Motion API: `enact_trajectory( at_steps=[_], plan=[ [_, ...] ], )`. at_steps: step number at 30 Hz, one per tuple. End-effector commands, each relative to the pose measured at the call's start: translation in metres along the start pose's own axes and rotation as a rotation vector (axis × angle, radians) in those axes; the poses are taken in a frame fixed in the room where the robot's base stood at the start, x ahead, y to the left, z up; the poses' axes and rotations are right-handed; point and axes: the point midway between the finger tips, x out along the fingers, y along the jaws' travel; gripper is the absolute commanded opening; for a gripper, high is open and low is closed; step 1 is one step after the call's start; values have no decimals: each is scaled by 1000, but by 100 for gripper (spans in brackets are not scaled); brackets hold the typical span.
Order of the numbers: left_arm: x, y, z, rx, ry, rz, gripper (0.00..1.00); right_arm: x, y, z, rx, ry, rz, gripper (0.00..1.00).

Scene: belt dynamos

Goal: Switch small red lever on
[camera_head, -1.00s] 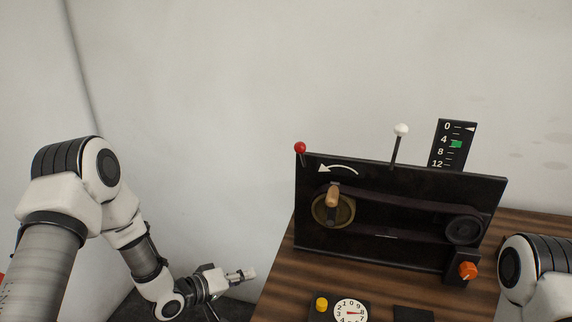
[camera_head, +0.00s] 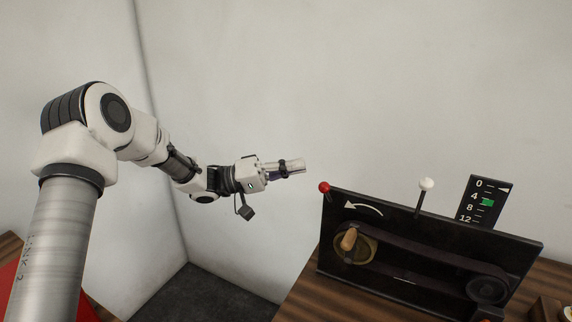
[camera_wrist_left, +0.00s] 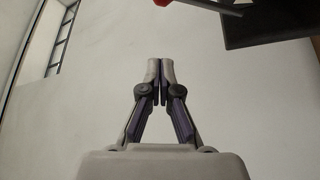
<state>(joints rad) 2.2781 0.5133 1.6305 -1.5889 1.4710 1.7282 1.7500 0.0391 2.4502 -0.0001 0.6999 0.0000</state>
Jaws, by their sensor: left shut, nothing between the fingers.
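The small red lever (camera_head: 325,188) has a red ball knob and stands at the top left corner of the black dynamo panel (camera_head: 450,239). In the left wrist view part of its red knob (camera_wrist_left: 162,2) and dark stem (camera_wrist_left: 208,7) show at the top edge. My left gripper (camera_head: 302,166) is shut and empty. It is just left of and a little above the red knob in the head view, apart from it. Its closed fingertips (camera_wrist_left: 160,62) point toward the lever side in the wrist view. My right gripper is out of view.
A white-knobbed lever (camera_head: 426,184) rises from the panel's top edge, with a scale plate (camera_head: 482,202) beside it. The panel carries a crank wheel and belt and stands on a wooden table (camera_head: 297,301). The space left of the panel is free.

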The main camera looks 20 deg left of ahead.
Motion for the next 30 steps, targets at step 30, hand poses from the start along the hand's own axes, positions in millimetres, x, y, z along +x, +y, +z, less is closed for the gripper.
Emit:
enact_trajectory(
  at_steps=[30],
  plan=[
    [30,-8,48,78,1,45,0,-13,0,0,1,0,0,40]
  ],
)
